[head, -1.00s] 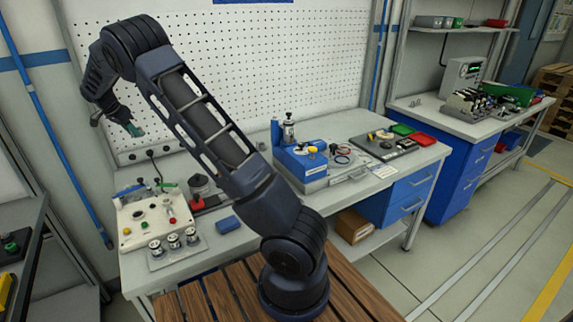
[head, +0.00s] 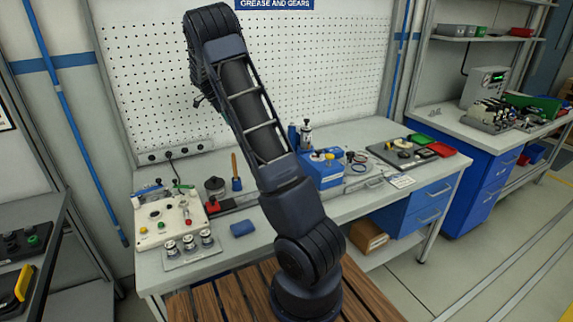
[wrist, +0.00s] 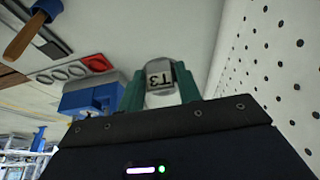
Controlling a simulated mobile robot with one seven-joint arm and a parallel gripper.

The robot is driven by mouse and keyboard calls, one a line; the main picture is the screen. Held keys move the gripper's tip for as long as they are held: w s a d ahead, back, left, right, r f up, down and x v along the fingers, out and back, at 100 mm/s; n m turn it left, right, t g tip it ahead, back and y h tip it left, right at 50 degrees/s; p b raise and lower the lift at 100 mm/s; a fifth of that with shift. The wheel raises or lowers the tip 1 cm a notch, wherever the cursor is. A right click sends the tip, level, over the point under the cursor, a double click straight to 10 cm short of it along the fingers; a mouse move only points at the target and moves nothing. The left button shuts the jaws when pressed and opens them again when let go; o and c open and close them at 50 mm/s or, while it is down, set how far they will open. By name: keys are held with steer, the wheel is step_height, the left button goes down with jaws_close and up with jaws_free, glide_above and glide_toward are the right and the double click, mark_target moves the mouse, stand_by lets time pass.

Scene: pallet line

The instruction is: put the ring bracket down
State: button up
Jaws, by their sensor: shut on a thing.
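In the wrist view my gripper (wrist: 161,88) has green fingers shut on a small grey part marked "T3" (wrist: 159,74), which I take to be the ring bracket. Only its labelled end and a pale curved portion show between the fingers; the rest is hidden. The part is held clear of the bench, beside the pegboard. In the head view my raised arm hides the held part, and the fingers cannot be made out.
The pegboard (head: 150,85) stands behind. Some bare bench lies around the blue block.

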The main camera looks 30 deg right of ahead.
step_height(320, 180, down, 20)
stand_by(0.7)
steer(key=shift+f, duration=0.1)
steer(key=o, duration=1.1)
steer(key=shift+c, duration=0.2)
